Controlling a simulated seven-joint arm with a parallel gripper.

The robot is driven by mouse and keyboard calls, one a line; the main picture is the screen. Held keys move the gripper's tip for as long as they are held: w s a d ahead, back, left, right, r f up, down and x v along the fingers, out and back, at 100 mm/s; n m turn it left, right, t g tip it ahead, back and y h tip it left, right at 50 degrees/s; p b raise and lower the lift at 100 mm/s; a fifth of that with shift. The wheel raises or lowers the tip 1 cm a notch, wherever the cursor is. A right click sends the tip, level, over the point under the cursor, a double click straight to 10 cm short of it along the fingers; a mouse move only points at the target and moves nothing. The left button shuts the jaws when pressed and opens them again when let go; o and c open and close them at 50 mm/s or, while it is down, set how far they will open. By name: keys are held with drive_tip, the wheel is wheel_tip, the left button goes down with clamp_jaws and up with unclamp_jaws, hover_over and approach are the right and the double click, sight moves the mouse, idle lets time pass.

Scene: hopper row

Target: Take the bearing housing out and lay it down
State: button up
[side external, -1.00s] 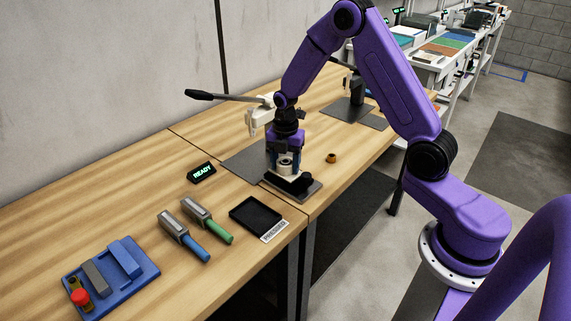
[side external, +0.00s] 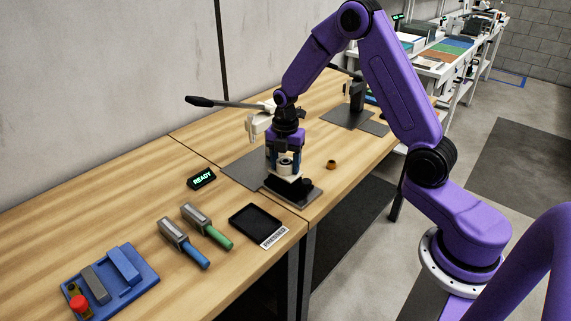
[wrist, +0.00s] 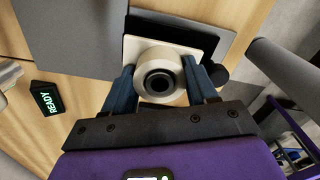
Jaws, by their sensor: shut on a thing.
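The bearing housing is a cream ring with a dark bore on a pale square flange. In the wrist view the housing (wrist: 155,78) sits between the blue fingers of my gripper (wrist: 162,88), which is shut on it. In the side view my gripper (side external: 285,160) points down over the press base (side external: 303,193), with the housing (side external: 283,178) under it. The flange looks slightly above the base; the exact gap is hard to tell. A black tray (side external: 235,222) labelled PRESSED lies left of the base, with nothing visible in it.
The press lever (side external: 228,103) reaches left behind my gripper. A small brown ring (side external: 331,165) stands right of the base. A READY display (side external: 201,178), two handled tools (side external: 185,243) and a blue tray (side external: 146,287) with blocks are on the left. Bench wood beside the PRESSED tray is bare.

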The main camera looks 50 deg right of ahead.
drive_tip(key=shift+r, duration=2.35)
hover_over(255, 224)
idle(1.1)
drive_tip(key=shift+d+f, duration=0.1)
drive_tip(key=shift+f, duration=0.05)
drive_tip(key=shift+f, duration=4.7)
drive_tip(key=o, duration=1.4)
drive_tip(key=shift+r, duration=0.1)
